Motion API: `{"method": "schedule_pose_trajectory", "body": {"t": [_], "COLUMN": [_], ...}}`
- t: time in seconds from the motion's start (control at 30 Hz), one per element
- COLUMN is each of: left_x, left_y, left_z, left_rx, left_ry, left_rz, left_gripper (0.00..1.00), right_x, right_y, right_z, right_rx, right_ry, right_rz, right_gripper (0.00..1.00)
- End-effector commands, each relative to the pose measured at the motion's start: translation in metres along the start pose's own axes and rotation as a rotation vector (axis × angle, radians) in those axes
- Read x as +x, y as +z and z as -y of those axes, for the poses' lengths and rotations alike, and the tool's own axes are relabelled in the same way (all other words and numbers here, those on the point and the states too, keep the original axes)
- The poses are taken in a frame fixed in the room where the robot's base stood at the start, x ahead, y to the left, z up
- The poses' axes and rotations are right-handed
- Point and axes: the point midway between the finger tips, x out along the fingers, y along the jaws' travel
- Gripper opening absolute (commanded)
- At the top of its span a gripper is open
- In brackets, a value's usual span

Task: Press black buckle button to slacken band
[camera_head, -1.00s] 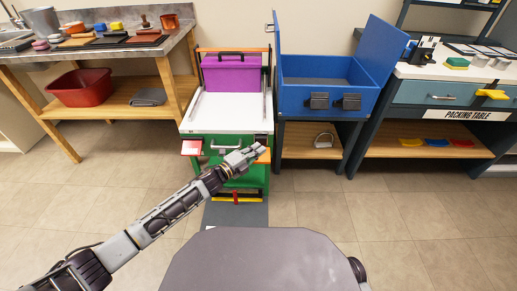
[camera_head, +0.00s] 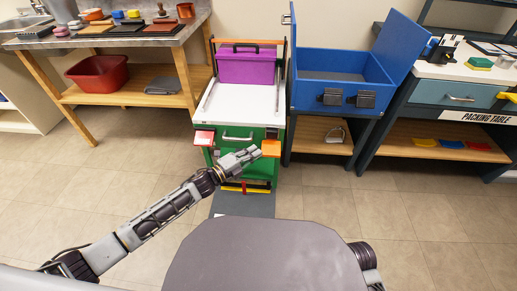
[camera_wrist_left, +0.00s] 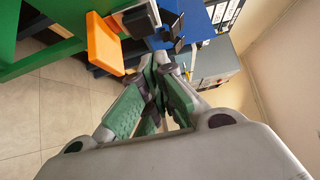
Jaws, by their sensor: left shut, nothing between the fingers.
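A small black part (camera_head: 272,133) sits at the right front edge of the white-topped cart (camera_head: 243,103). It may be the buckle, but it is too small to make out a button. An orange tab (camera_head: 271,149) is just below it. My left gripper (camera_head: 257,151) is shut and empty, just left of the orange tab in the head view, in front of the green cart face. In the wrist view the green fingers (camera_wrist_left: 162,68) are closed together, with the orange tab (camera_wrist_left: 104,45) beyond and to their left. My right gripper is out of view.
A purple box (camera_head: 247,68) with a black handle stands at the back of the cart. A red tab (camera_head: 204,138) sticks out at the cart's left front. A blue open case (camera_head: 337,93) stands on the right.

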Motion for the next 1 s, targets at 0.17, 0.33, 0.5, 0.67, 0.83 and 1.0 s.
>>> {"method": "schedule_pose_trajectory", "body": {"t": [0.17,0.33,0.5,0.67,0.83,1.0], "left_x": [-0.013,-0.018,-0.02,-0.019,-0.019,-0.019], "left_y": [-0.001,0.0,-0.001,-0.001,-0.001,-0.001], "left_z": [0.0,0.0,0.0,0.0,0.0,0.0], "left_rx": [-0.001,0.0,0.0,0.0,0.0,0.0], "left_ry": [0.001,0.0,0.0,0.0,0.0,0.0], "left_rz": [0.0,0.0,0.0,0.0,0.0,0.0], "left_gripper": [0.0,0.0,0.0,0.0,0.0,0.0], "right_x": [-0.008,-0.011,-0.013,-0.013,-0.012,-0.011], "right_y": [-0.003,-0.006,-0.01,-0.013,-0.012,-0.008], "right_z": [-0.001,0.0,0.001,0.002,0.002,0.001], "right_rx": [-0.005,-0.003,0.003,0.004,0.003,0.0], "right_ry": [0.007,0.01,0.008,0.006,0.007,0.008], "right_rz": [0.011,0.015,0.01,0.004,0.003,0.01], "right_gripper": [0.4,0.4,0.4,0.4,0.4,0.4]}}
